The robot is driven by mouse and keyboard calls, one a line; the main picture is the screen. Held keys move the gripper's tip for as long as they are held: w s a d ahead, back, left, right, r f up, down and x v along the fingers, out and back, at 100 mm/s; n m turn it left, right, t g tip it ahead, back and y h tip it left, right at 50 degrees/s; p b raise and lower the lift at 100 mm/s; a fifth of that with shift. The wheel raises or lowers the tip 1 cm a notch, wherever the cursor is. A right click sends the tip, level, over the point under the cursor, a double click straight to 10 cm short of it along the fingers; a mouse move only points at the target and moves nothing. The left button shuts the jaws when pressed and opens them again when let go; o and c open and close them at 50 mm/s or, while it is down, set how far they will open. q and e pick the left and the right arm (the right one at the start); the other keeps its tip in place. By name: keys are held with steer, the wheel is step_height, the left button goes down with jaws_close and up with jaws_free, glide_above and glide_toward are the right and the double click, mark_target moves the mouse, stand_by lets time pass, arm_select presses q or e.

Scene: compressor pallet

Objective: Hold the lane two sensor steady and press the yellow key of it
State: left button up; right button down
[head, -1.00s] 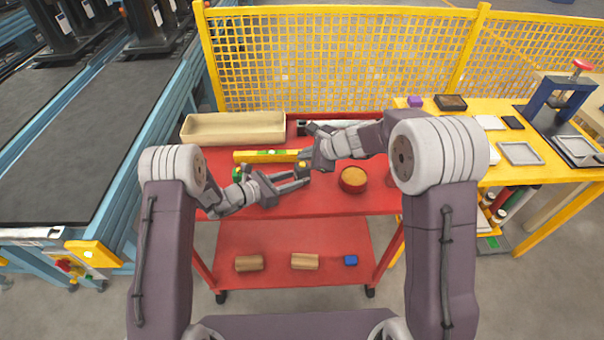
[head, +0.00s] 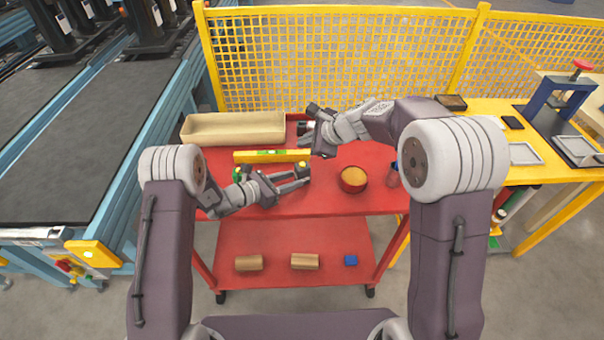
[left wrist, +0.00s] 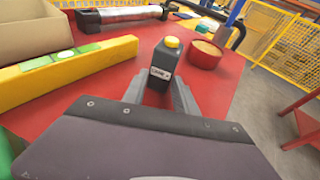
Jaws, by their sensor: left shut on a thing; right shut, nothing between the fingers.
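The lane two sensor (left wrist: 160,70) is a small dark upright box with a white label and a yellow key (left wrist: 172,42) on top. My left gripper (left wrist: 158,92) is shut on its sides, one finger on each side. In the head view, the yellow key (head: 301,164) shows at the fingertips of my left gripper (head: 303,174), above the red cart top. The label is too small to read surely. My right gripper (head: 325,150) is shut and empty, above and to the right of the key, apart from it.
A yellow spirit level (head: 255,157) lies behind the left gripper. A beige bin (head: 225,130) stands at the back left. A red bowl (head: 353,187) stands to the right. A green item (head: 237,174) is beside my left wrist. The cart's front right is clear.

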arm_select(q)
steer(key=o, duration=1.1)
steer(key=shift+c, duration=0.2)
steer(key=v, duration=1.2)
steer(key=shift+s+r, duration=0.1)
